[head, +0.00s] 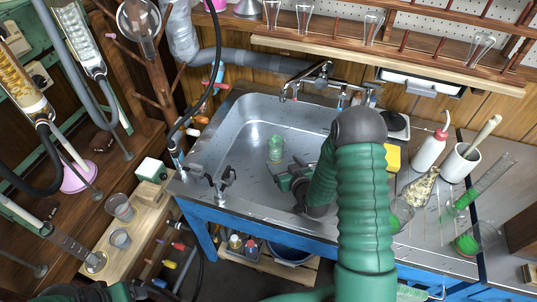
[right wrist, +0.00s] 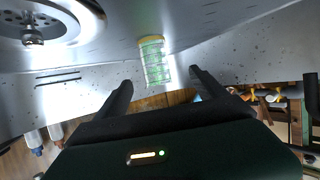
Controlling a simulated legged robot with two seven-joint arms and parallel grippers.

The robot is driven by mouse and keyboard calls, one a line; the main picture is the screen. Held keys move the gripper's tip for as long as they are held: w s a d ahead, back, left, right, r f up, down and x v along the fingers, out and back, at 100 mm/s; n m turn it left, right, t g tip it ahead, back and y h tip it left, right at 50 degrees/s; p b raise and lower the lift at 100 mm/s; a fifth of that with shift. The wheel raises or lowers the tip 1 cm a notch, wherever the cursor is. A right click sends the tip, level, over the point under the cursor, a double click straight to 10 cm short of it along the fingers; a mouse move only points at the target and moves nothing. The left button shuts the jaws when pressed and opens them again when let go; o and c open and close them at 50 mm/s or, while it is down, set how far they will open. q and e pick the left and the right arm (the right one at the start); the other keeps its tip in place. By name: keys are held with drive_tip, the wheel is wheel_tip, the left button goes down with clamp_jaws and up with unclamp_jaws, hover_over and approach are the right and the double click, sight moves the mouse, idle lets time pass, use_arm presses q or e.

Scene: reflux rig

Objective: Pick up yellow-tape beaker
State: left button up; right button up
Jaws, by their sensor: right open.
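A small clear beaker (head: 275,148) with a green tint stands in the metal sink (head: 222,150). In the right wrist view the beaker (right wrist: 153,62) shows green bands and a yellow edge, ahead of the gap between my fingers. My right gripper (head: 284,174) is inside the sink, just nearer than the beaker. Its two dark fingers are spread (right wrist: 161,88) and hold nothing; the beaker appears apart from them. Green parts of my left arm show at the bottom left edge of the head view, where the jaws cannot be made out.
A faucet (head: 320,75) stands behind the sink, and dark fittings (head: 222,182) sit on its left rim. A wash bottle (head: 430,148), a white mortar (head: 460,162) and glassware stand on the right. The drain (right wrist: 32,25) shows in the wrist view. The sink floor around the beaker is clear.

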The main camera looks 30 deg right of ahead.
sight(278, 153)
drive_tip(key=x, duration=0.2)
drive_tip(key=b+x, duration=0.1)
drive_tip(key=x, duration=0.4)
drive_tip(key=shift+s+d+f, duration=0.1)
drive_tip(key=shift+d+f, duration=0.05)
drive_tip(key=shift+d, duration=0.2)
drive_tip(key=b+x, duration=0.2)
drive_tip(key=x, duration=0.3)
drive_tip(key=shift+d, duration=0.15)
drive_tip(key=shift+s, duration=0.1)
drive_tip(key=shift+c, duration=0.8)
drive_tip(key=c, duration=1.6)
drive_tip(key=shift+r, duration=0.3)
